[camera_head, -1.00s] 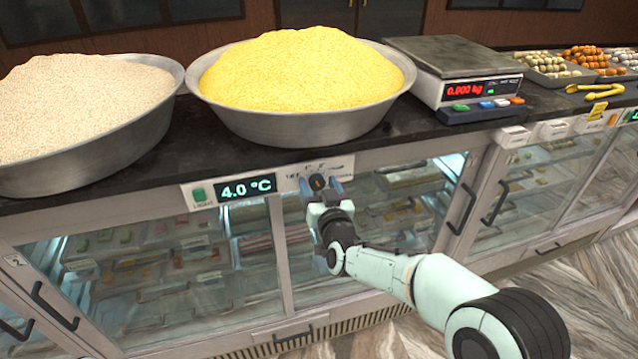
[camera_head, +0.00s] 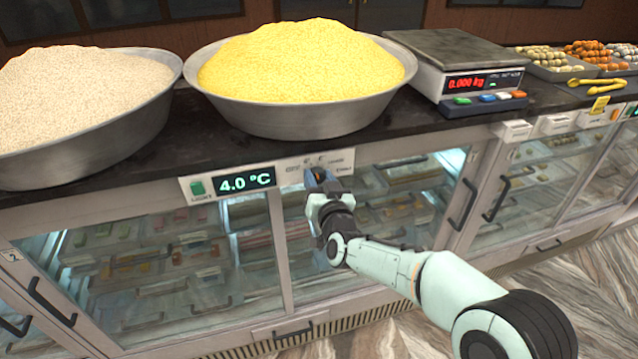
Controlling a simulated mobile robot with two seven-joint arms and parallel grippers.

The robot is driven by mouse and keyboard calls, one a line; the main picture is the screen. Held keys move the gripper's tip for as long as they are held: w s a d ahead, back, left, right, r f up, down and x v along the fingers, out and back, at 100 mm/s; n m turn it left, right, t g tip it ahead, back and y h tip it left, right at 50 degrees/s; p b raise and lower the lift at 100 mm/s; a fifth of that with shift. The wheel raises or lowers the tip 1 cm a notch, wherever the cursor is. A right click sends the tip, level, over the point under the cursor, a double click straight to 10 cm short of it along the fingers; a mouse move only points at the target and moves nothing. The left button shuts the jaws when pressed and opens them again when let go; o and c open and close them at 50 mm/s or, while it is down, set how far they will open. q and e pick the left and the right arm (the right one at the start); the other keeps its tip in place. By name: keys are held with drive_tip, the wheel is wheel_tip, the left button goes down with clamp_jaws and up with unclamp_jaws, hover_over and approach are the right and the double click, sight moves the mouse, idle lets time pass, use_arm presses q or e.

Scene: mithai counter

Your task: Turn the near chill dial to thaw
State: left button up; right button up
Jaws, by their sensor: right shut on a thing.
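The near chill dial (camera_head: 318,173) is a small dark knob with an orange mark, on the white control panel under the counter edge. It sits right of the lit 4.0 °C display (camera_head: 245,183). My right gripper (camera_head: 320,182) is shut on the dial from the front, and its fingers hide most of the knob. The small labels around the dial are partly covered and too small to read, so its setting cannot be told. My left gripper is not in view.
A green light switch (camera_head: 197,188) is left of the display. Glass doors with dark handles (camera_head: 462,205) lie below. On the dark counter (camera_head: 420,125) stand a bowl of yellow grains (camera_head: 300,115), a pale-filled bowl (camera_head: 90,140) and a scale (camera_head: 462,75). Sweets trays are at right.

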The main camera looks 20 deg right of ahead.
drive_tip(key=m+b, duration=0.2)
drive_tip(key=m, duration=0.1)
drive_tip(key=m+b, duration=0.3)
drive_tip(key=shift+d+f+b, duration=0.1)
drive_tip(key=shift+f+b, duration=0.1)
drive_tip(key=shift+b, duration=0.15)
drive_tip(key=shift+m+b, duration=0.35)
drive_tip(key=shift+m, duration=0.15)
drive_tip(key=m+b, duration=0.1)
drive_tip(key=m, duration=0.1)
drive_tip(key=shift+m+b, duration=0.3)
drive_tip(key=shift+b, duration=0.1)
use_arm(q)
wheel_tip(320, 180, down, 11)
drive_tip(key=b, duration=0.2)
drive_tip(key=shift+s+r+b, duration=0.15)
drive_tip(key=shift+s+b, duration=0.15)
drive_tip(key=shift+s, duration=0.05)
use_arm(e)
drive_tip(key=m, duration=0.4)
drive_tip(key=shift+m+y, duration=0.3)
drive_tip(key=shift+r, duration=0.1)
drive_tip(key=o, duration=1.1)
drive_tip(key=shift+c, duration=0.2)
drive_tip(key=shift+s, duration=0.1)
